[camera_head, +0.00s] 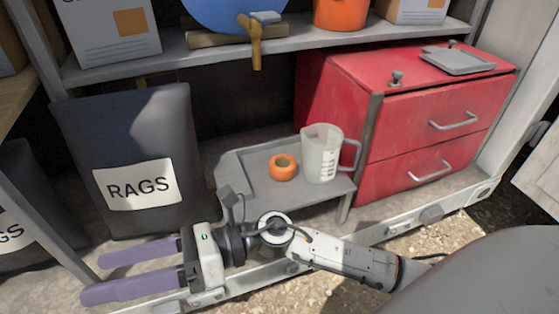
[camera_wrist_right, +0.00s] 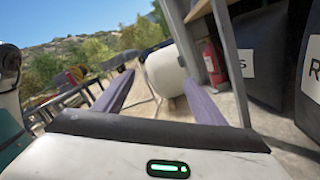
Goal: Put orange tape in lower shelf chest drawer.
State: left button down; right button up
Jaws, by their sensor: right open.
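The orange tape (camera_head: 283,167) is a small ring lying on a low grey stand (camera_head: 255,180) on the lower level. The red chest (camera_head: 400,120) stands to the right with two drawers, an upper one (camera_head: 440,122) and a lower one (camera_head: 420,171), both shut, each with a metal handle. My right gripper (camera_head: 85,276) is open and empty, with purple fingers pointing left in the head view, in front of the rags bag and well left of the tape. Its two fingers also show apart in the right wrist view (camera_wrist_right: 157,92). My left gripper is not in view.
A clear measuring jug (camera_head: 321,155) stands just right of the tape. A dark RAGS bag (camera_head: 130,160) stands to the left. A grey shelf (camera_head: 190,62) with boxes and an orange bucket (camera_head: 341,12) runs above. A grey tray (camera_head: 458,62) lies on the chest.

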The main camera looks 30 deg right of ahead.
notch_tip(320, 180, down, 4)
jog(key=d+r+n+g+h, duration=0.1)
jog(key=n+g+h, duration=0.3)
jog(key=n, duration=0.4)
jog(key=n+t+h+p, duration=0.25)
jog(key=n+h, duration=0.65)
jog(key=h, duration=0.5)
send_over(282, 164)
jog(key=s+a, duration=0.5)
jog(key=a, duration=0.9)
jog(key=shift+g, duration=0.35)
jog(key=f, duration=0.4)
jog(key=shift+d+f+p, duration=0.2)
jog(key=shift+d+p, duration=0.05)
jog(key=shift+p, duration=0.1)
jog(key=w+d+h, duration=0.1)
jog(key=d, duration=0.2)
jog(key=w+d+h, duration=0.1)
jog(key=d, duration=0.3)
jog(key=w+d+r+h, duration=0.1)
jog(key=d+h, duration=0.1)
jog(key=d, duration=0.2)
jog(key=shift+w+d, duration=0.2)
jog(key=shift+w, duration=0.05)
jog(key=shift+t, duration=0.4)
jog(key=b+x, duration=0.1)
jog(key=x, duration=0.4)
jog(key=shift+s+d+f, duration=0.1)
jog(key=shift+f, duration=0.35)
